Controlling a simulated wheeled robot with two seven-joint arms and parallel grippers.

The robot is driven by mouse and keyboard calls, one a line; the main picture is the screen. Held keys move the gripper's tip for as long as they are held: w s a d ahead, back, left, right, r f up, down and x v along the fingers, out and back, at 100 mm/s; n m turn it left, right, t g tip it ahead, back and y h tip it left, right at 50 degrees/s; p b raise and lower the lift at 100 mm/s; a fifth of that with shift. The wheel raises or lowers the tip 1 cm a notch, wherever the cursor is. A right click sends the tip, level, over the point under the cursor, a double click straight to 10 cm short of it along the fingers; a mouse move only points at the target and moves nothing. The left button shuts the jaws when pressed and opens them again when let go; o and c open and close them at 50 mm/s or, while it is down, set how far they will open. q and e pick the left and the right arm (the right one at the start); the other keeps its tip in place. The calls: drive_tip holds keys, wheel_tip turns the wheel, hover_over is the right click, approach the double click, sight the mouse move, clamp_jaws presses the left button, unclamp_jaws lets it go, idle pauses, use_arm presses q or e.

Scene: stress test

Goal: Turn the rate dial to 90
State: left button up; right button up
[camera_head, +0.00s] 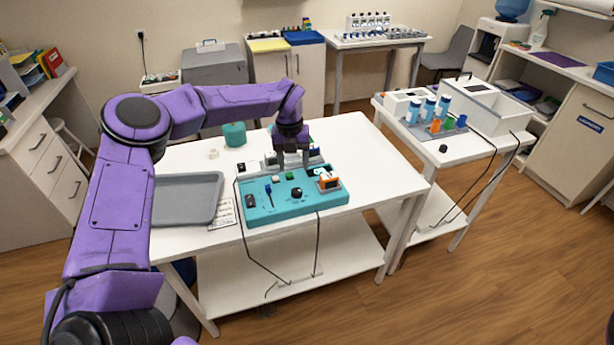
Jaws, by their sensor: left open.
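A teal control panel (262,213) lies on the white table. A round black dial (297,192) sits on its top near the middle. The dial's markings are too small to read, so I cannot tell its setting. My left gripper (293,165) points down, open, just behind the dial in the picture. Its fingers seem apart from the dial. Small switches and buttons, a blue slider (268,194) and an orange-and-white part (328,180) are also on the panel.
A grey tray (187,201) and a printed sheet (221,212) lie left of the panel. A teal round container (234,134) stands behind. Black cables hang from the panel's front. The table's right part is clear. A second table (455,150) holds bottles and boxes.

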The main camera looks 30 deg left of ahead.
use_arm(q)
drive_tip(key=p, duration=0.2)
hover_over(296, 191)
drive_tip(key=f, duration=0.5)
drive_tip(key=shift+s, duration=0.25)
drive_tip(key=f, duration=0.3)
drive_tip(key=f+p, duration=0.1)
drive_tip(key=f, duration=0.1)
drive_tip(key=shift+w+f, duration=0.15)
drive_tip(key=shift+w, duration=0.2)
drive_tip(key=shift+s, duration=0.1)
drive_tip(key=c, duration=1)
